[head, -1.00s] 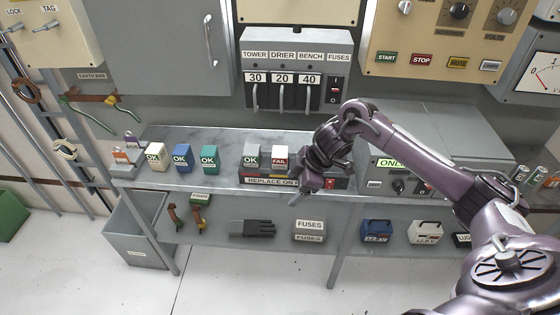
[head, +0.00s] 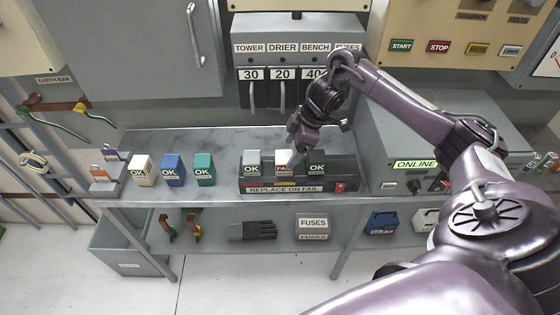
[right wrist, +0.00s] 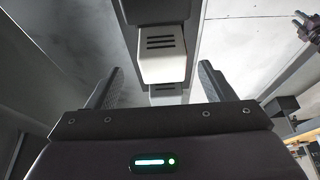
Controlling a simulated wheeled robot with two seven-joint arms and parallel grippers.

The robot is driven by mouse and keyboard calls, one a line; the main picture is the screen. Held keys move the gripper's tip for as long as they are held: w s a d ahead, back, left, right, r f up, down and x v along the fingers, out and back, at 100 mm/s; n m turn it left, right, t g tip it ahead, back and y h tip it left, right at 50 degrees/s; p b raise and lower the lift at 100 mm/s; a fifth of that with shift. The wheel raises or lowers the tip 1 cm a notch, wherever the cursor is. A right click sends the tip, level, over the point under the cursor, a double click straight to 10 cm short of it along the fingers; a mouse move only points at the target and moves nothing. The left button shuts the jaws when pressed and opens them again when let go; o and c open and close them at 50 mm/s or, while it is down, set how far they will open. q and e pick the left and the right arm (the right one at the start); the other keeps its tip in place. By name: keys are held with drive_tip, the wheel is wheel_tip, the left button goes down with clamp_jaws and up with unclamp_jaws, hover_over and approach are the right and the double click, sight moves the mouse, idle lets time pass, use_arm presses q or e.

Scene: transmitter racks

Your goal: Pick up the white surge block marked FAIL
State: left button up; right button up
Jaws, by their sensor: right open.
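The white surge block marked FAIL (head: 284,168) sits in the middle slot of the dark holder (head: 262,189) labelled REPLACE ON FAIL. In the right wrist view, a white block (right wrist: 162,60) with dark slots shows between the two spread fingers (right wrist: 158,82); I see no contact. My left gripper is out of view.
Cream (head: 141,170), blue (head: 173,170) and teal (head: 204,169) OK blocks stand on the bench to the left. The breaker panel (head: 296,62) rises behind, and a grey ONLINE unit (head: 400,150) stands to the right. The bench between teal block and holder is clear.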

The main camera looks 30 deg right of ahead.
sight(284, 157)
drive_tip(key=shift+w+a+f+p, duration=0.2)
drive_tip(key=shift+a+f+p, duration=0.55)
drive_tip(key=shift+a+f, duration=0.35)
drive_tip(key=x, duration=0.2)
drive_tip(key=shift+w+d+f, duration=0.1)
drive_tip(key=shift+w+f, duration=0.1)
drive_tip(key=shift+f, duration=0.3)
drive_tip(key=c, duration=1.1)
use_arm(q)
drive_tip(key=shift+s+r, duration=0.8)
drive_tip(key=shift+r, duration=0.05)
use_arm(e)
drive_tip(key=shift+c, duration=0.2)
drive_tip(key=shift+r, duration=0.2)
